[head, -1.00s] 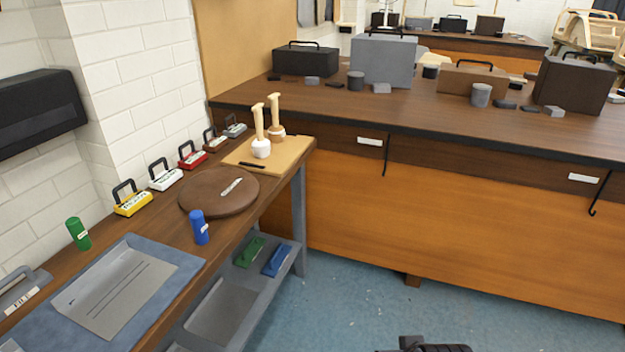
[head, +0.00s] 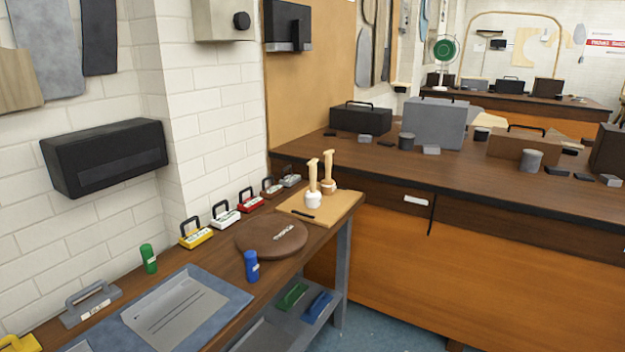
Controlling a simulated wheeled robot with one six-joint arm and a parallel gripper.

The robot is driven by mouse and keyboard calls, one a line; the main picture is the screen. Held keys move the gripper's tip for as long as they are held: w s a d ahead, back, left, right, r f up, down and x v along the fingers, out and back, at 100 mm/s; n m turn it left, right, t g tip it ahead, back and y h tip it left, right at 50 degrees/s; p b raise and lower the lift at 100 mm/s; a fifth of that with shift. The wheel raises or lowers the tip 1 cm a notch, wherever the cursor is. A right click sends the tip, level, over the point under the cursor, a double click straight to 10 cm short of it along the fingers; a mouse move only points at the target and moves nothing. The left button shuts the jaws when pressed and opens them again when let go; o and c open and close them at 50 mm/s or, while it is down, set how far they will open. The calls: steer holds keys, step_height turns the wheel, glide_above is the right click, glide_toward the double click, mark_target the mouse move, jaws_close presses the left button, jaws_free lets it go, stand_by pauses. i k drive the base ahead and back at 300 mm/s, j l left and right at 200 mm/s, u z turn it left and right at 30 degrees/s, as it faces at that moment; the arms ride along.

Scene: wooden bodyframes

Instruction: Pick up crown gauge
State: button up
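I cannot tell for sure which thing is the crown gauge, as the labels are too small to read. A row of labelled blocks with dark loop handles stands along the wall on the side bench: a yellow one (head: 196,238), a white one (head: 225,219), a red one (head: 250,204), a brown one (head: 271,191) and a grey one (head: 291,181). A small pale labelled piece (head: 284,232) lies on a round brown board (head: 262,243). My gripper is not in view.
A green cylinder (head: 149,259) and a blue cylinder (head: 251,266) stand on the bench near a blue-grey mat (head: 232,296). Two wooden-handled tools (head: 313,190) stand on a tan board (head: 345,206). A large workbench (head: 480,190) stands behind at right. Blue floor (head: 375,333) shows at the bottom.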

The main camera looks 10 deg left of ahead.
mark_target(220, 221)
steer(key=u, duration=1.55)
